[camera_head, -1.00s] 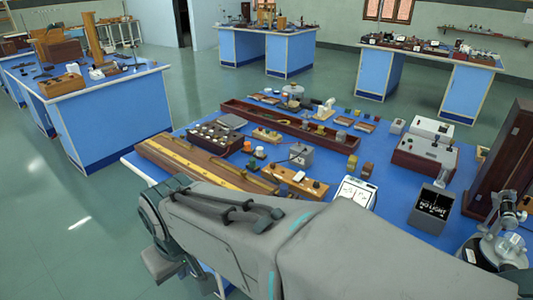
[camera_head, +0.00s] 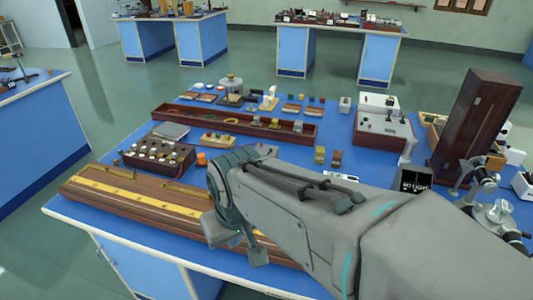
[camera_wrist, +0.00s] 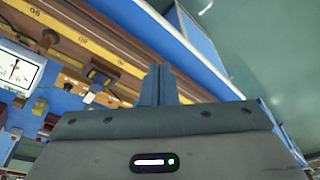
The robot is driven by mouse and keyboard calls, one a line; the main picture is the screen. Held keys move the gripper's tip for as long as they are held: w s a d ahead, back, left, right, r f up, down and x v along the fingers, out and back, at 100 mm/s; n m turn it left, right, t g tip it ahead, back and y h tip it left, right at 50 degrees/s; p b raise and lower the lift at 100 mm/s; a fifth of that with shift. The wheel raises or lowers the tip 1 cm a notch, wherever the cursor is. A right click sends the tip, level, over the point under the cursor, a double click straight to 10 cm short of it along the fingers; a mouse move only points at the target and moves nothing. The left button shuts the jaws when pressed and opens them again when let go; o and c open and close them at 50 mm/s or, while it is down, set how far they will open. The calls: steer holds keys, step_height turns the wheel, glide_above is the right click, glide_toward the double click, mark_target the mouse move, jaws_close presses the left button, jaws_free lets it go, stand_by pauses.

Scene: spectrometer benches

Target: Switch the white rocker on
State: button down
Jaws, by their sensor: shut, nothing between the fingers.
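I cannot make out the white rocker for certain in either view. A wooden board with small fittings (camera_head: 218,140) and a reddish box with a pale top (camera_head: 383,130) stand on the blue bench, but their details are too small to tell a rocker. My gripper (camera_wrist: 158,82) is shut and empty in the wrist view, its fingers together above the bench's front part, near a long wooden bar with a yellow scale (camera_wrist: 100,45). In the head view my arm hides most of the bench centre, and the gripper end hangs over the scale bar (camera_head: 130,200).
A white-faced dial meter (camera_wrist: 18,70) lies left in the wrist view. A long open wooden tray (camera_head: 180,114) crosses the bench. A tall dark wooden case (camera_head: 475,130) and a black box (camera_head: 413,180) stand right. Floor is open at left.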

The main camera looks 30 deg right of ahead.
steer(key=shift+a, duration=0.1)
steer(key=w+d+r+m+g+h+p, duration=0.1)
steer(key=w+d+m, duration=0.2)
steer(key=w+d, duration=0.6)
steer(key=w+d+r+m, duration=0.1)
steer(key=w+d+m, duration=0.3)
steer(key=w+d, duration=0.55)
steer(key=w+d+f+m+g, duration=0.1)
steer(key=w+d+f+m, duration=0.1)
steer(key=w+d+f, duration=0.2)
steer(key=w+d, duration=0.3)
steer(key=shift+w+d+m, duration=0.2)
steer(key=shift+d+m, duration=0.1)
steer(key=shift+d, duration=0.05)
steer(key=shift+f, duration=0.15)
steer(key=f, duration=0.4)
steer(key=w+d+f+p, duration=0.1)
steer(key=f, duration=0.4)
steer(key=f+p, duration=0.1)
steer(key=f, duration=0.3)
steer(key=shift+w+d+f, duration=0.15)
steer(key=shift+d+f, duration=0.05)
steer(key=shift+f, duration=0.15)
